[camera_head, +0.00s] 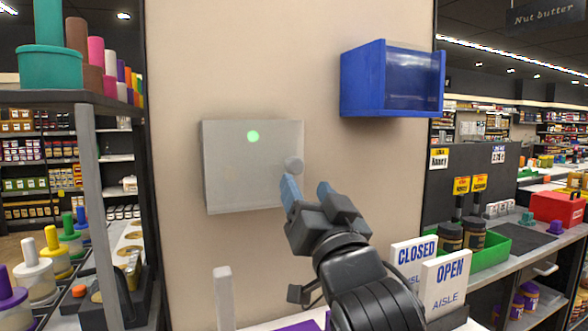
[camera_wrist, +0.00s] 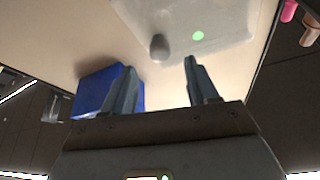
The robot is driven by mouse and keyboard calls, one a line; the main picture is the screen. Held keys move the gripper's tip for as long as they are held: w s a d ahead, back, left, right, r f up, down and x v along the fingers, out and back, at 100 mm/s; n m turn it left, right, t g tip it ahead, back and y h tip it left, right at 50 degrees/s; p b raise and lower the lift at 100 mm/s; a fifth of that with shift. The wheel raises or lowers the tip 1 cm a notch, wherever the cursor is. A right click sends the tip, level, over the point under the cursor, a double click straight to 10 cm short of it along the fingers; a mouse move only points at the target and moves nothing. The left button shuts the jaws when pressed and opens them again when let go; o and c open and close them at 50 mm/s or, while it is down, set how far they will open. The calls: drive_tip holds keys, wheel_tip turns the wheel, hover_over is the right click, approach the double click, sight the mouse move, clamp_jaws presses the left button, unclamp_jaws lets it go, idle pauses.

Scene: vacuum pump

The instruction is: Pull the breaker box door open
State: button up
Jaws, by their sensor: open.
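The breaker box (camera_head: 240,175) is a pale grey box on the beige wall, with its door shut. A green dot (camera_head: 253,136) is on the door, and a round grey knob (camera_head: 293,165) is near its right edge. My gripper (camera_head: 308,187) is open, just below and in front of the knob. In the wrist view the box (camera_wrist: 225,22) is at the top. The knob (camera_wrist: 159,47) shows beyond and between the open fingers of my gripper (camera_wrist: 161,76), nearer the left finger. I see no contact with it.
A blue bin (camera_head: 362,80) hangs on the wall to the upper right. A shelf (camera_head: 60,97) with coloured containers stands at the left. CLOSED (camera_head: 412,255) and OPEN (camera_head: 445,282) signs stand at the lower right beside my arm.

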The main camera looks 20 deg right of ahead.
sight(296, 170)
drive_tip(key=p+x, duration=0.1)
drive_tip(key=x, duration=0.6)
drive_tip(key=shift+p, duration=0.4)
clamp_jaws()
drive_tip(key=shift+f, duration=0.1)
